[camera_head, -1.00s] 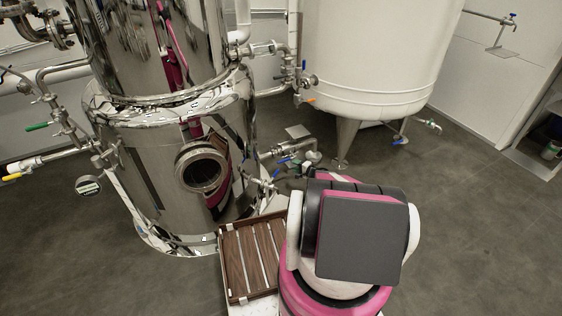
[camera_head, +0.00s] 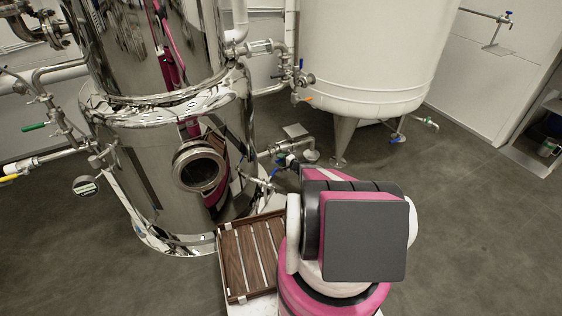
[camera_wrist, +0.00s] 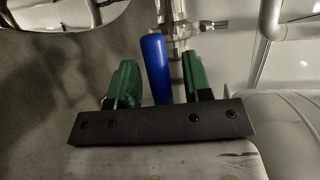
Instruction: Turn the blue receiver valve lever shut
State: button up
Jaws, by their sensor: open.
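In the wrist view a blue lever (camera_wrist: 156,68) stands between the two green fingers of my gripper (camera_wrist: 160,83). It lies nearer the left finger's inner side than the middle, and a gap to the right finger shows. My gripper is open, and the lever is not clamped. The lever's upper end leads to a metal pipe fitting (camera_wrist: 180,28). In the head view the steel valve piping (camera_head: 300,146) is beside the tank, and my arm partly covers the area, so the lever's exact angle is hard to tell there.
A polished steel tank (camera_head: 165,215) with a round port stands at the left. A white tank (camera_head: 365,60) on legs stands behind. A slatted wooden tray (camera_head: 235,262) sits in front of the steel tank. Other coloured valve levers, such as a green one (camera_head: 34,127), show at the left.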

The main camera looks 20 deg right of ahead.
grip_shut()
